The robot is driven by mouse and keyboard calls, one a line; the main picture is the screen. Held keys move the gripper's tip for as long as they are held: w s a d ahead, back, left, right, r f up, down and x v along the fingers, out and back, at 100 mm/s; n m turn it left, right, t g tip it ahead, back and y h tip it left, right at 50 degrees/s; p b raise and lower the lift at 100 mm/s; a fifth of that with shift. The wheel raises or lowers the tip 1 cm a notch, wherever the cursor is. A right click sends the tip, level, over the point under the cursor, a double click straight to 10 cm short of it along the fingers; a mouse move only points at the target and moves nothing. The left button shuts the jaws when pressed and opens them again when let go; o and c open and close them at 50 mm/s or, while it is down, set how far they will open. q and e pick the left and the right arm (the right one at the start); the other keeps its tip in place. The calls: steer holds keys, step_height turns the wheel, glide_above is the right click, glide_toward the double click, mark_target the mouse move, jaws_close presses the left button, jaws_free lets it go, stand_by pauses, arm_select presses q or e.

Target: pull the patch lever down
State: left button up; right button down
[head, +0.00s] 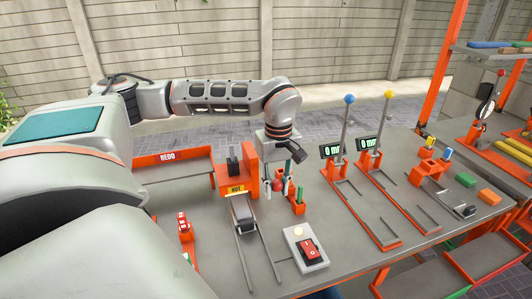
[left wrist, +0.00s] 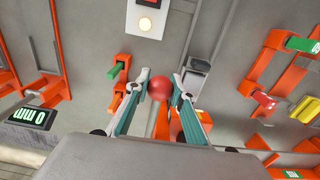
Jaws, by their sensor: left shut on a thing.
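My left gripper (head: 289,187) points down over the bench, beside the orange press marked HOT (head: 237,190). In the left wrist view its two teal-padded fingers (left wrist: 160,82) are shut on a red ball knob (left wrist: 158,90), which sits between them near the tips. The knob appears to be the top of the patch lever; its shaft is hidden. In the head view the knob is mostly hidden by the fingers. A grey block (head: 242,211) lies on rails in front of the press. My right gripper is not in view.
A white box with a red switch (head: 309,251) and a lit lamp stands in front. To the right are a blue-knobbed lever (head: 347,115) and a yellow-knobbed lever (head: 383,112), upright beside 0 mm displays. An orange REDO bin (head: 168,157) stands behind left.

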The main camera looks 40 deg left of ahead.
arm_select(q)
steer(key=shift+a+f, duration=0.1)
steer(key=shift+f, duration=0.1)
steer(key=shift+a+f, duration=0.1)
steer(key=shift+f, duration=0.75)
